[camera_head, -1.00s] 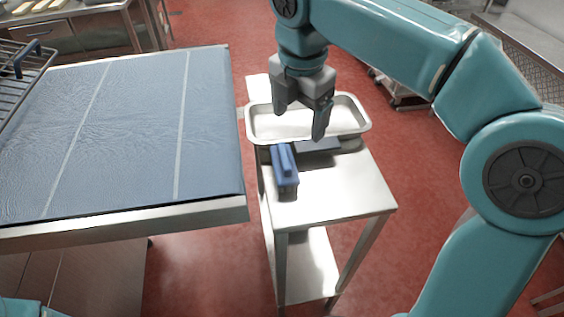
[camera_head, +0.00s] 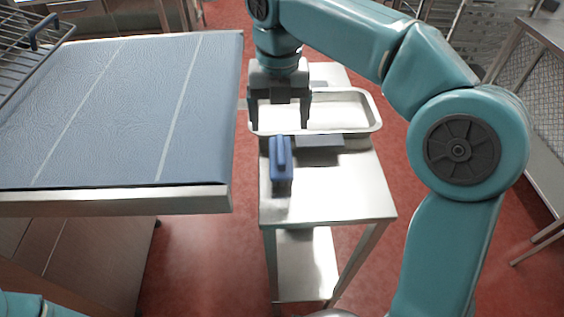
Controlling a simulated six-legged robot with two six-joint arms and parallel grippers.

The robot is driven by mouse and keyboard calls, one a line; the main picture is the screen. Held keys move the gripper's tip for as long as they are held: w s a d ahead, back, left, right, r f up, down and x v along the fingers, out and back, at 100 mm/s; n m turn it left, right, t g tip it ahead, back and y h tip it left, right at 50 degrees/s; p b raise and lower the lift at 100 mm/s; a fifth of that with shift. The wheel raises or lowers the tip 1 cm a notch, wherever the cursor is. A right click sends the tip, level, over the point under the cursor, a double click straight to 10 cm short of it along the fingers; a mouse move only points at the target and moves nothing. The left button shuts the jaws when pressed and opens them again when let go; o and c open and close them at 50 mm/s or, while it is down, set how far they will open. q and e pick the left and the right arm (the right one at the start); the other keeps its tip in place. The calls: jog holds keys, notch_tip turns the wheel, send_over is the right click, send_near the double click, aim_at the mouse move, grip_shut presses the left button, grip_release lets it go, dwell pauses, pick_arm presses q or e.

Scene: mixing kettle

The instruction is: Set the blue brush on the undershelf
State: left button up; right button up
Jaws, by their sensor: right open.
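The blue brush (camera_head: 281,160) lies on the top of a small steel table (camera_head: 330,197), near its left edge and in front of a metal tray. The undershelf (camera_head: 304,264) is the lower steel shelf of the same table, and its visible part is bare. My right gripper (camera_head: 279,122) points down just behind the brush, over the left part of the tray. Its fingers are apart with nothing between them. I cannot tell whether a fingertip touches the tray. My left gripper is out of view.
The shallow metal tray (camera_head: 372,112) stands at the back of the table. A dark grey block (camera_head: 320,142) lies right of the brush. Red floor (camera_head: 205,265) is free in front.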

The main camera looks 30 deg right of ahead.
aim_at(281, 147)
notch_tip(281, 147, down, 4)
jog(key=shift+a+r, duration=0.1)
jog(key=shift+a, duration=0.05)
jog(key=f, duration=0.3)
jog(key=f+b, duration=0.1)
jog(key=f, duration=0.1)
jog(key=shift+d+f, duration=0.2)
jog(key=shift+d, duration=0.05)
jog(key=c, duration=1.5)
notch_tip(281, 147, up, 20)
jog(key=p, duration=0.5)
jog(key=shift+p, duration=0.3)
